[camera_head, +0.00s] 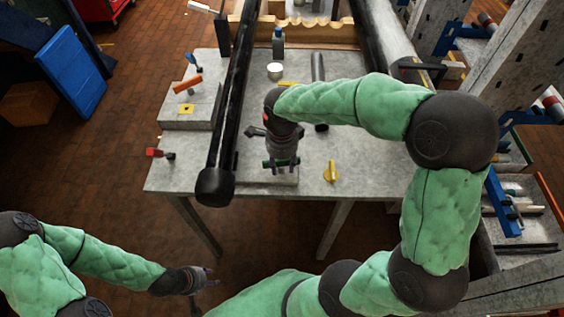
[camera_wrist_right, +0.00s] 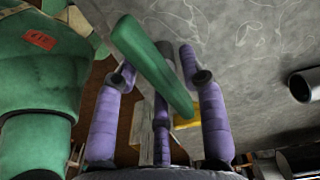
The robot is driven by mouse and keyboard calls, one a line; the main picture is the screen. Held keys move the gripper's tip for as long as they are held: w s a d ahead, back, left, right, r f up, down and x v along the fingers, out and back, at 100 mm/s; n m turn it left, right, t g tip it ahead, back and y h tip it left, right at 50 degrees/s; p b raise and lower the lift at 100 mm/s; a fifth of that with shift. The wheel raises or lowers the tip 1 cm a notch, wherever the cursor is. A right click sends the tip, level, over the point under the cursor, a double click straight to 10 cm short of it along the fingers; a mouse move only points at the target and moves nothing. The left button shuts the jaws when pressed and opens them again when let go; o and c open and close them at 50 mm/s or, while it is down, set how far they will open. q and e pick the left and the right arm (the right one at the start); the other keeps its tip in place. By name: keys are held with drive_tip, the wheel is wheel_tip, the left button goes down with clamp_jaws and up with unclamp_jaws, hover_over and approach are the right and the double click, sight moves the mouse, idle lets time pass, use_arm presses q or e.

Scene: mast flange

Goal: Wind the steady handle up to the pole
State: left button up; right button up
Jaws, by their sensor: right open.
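My right gripper (camera_head: 282,162) is over the front edge of the grey table, above a small grey block (camera_head: 287,180). In the right wrist view it (camera_wrist_right: 160,95) is open, its purple fingers spread around a green bar-shaped handle (camera_wrist_right: 150,62). Contact with the handle cannot be told. The handle's end (camera_head: 267,163) also shows beside the fingers in the head view. A long black pole (camera_head: 228,110) runs front to back, left of the gripper and apart from it. My left gripper (camera_head: 203,280) is open and empty, low in front of the table.
The grey table (camera_head: 165,180) carries a red-handled piece (camera_head: 157,153), a yellow knob (camera_head: 330,172), a bottle (camera_head: 278,43) and a white cup (camera_head: 275,70). A stepped grey block (camera_head: 190,105) stands left of the pole. Racks and a tool bin (camera_head: 515,215) stand at the right.

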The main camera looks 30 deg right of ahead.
drive_tip(key=shift+r+p, duration=1.9)
drive_tip(key=shift+r, duration=0.7)
drive_tip(key=shift+f, duration=0.1)
drive_tip(key=shift+w, duration=0.1)
